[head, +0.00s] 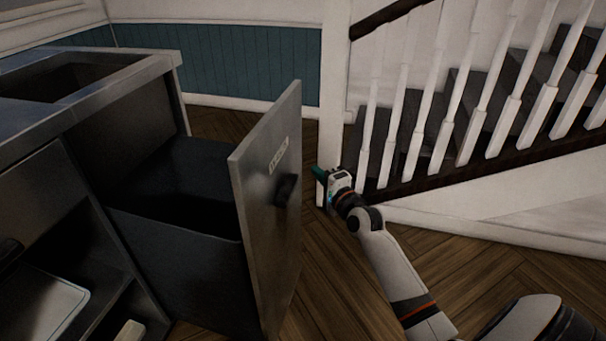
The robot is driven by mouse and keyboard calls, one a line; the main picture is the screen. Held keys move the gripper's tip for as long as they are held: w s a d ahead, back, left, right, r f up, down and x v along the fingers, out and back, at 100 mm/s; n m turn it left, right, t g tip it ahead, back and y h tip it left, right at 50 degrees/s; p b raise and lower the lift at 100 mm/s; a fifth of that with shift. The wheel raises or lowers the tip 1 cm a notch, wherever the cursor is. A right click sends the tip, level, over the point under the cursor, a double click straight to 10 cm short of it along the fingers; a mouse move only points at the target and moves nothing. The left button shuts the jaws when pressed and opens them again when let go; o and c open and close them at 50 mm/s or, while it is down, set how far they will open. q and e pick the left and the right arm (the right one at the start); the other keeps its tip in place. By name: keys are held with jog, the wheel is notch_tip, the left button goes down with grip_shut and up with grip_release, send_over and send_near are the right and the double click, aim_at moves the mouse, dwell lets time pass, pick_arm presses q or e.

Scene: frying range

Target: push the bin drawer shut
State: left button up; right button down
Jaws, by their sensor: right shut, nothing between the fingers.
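The bin drawer (265,220) is pulled well out of the metal counter unit, toward the right. Its tall steel front panel carries a small label and a dark handle (286,190). Behind the panel is a dark, open-topped bin (190,262). My right gripper (319,172) is to the right of the panel, near the handle's height in the picture, with a visible gap between them. It is shut and empty, its fingers pointing up and left. My left gripper is not in view.
The metal counter (150,72) with a sunken basin stands at the left, with open shelves below holding a tray (45,305). A staircase with white balusters (440,95) and a white newel post (334,80) stands behind my right arm. Wooden floor (325,285) is clear right of the panel.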

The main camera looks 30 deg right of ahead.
aim_at(295, 162)
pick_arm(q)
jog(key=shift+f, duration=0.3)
pick_arm(e)
jog(key=shift+w+a, duration=0.65)
jog(key=shift+w, duration=0.25)
jog(key=shift+w+a, duration=0.6)
jog(key=shift+w, duration=0.25)
jog(key=shift+w, duration=0.1)
